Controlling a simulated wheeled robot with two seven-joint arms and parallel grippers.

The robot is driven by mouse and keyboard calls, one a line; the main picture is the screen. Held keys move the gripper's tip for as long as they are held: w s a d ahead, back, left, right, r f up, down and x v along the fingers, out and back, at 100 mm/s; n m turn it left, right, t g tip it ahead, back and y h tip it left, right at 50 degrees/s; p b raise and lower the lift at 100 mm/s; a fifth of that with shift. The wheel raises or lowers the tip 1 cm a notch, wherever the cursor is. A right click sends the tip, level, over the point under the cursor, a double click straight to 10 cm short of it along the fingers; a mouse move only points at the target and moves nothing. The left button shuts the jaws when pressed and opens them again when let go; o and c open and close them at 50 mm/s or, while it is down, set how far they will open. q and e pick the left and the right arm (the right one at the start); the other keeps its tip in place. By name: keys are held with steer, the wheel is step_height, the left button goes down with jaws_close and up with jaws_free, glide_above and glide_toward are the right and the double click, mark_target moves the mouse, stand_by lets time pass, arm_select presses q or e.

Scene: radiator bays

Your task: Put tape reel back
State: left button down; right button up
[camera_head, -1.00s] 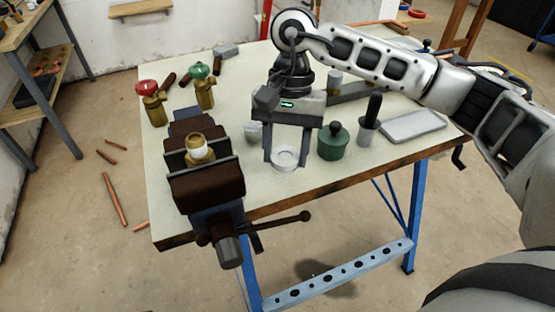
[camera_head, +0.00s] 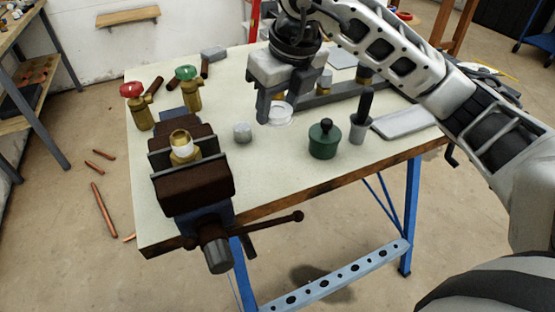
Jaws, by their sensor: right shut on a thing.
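The tape reel (camera_head: 281,115), a small white ring, is between the fingers of my right gripper (camera_head: 277,112) over the workbench, right of the vise. The gripper points down and is shut on the reel. I cannot tell whether the reel touches the bench top. My left gripper is not in view. A brass fitting with a white band (camera_head: 182,146) stands upright in the jaws of the vise (camera_head: 193,186) at the bench's front left.
The workbench (camera_head: 290,178) also carries a green pot (camera_head: 324,139), a grey cup with a black handle (camera_head: 361,118), a grey tray (camera_head: 405,123), a small grey cylinder (camera_head: 242,132), and red-handled (camera_head: 138,106) and green-handled valves (camera_head: 189,88). Copper pipes (camera_head: 102,209) lie on the floor.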

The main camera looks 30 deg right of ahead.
mark_target(276, 158)
steer(key=shift+f+m, duration=0.25)
steer(key=shift+m, duration=0.05)
step_height(276, 158, down, 9)
steer(key=shift+f, duration=0.2)
steer(key=shift+f+b, duration=0.25)
steer(key=shift+b, duration=0.1)
steer(key=o, duration=0.8)
steer(key=shift+r, duration=0.1)
steer(key=shift+r, duration=0.1)
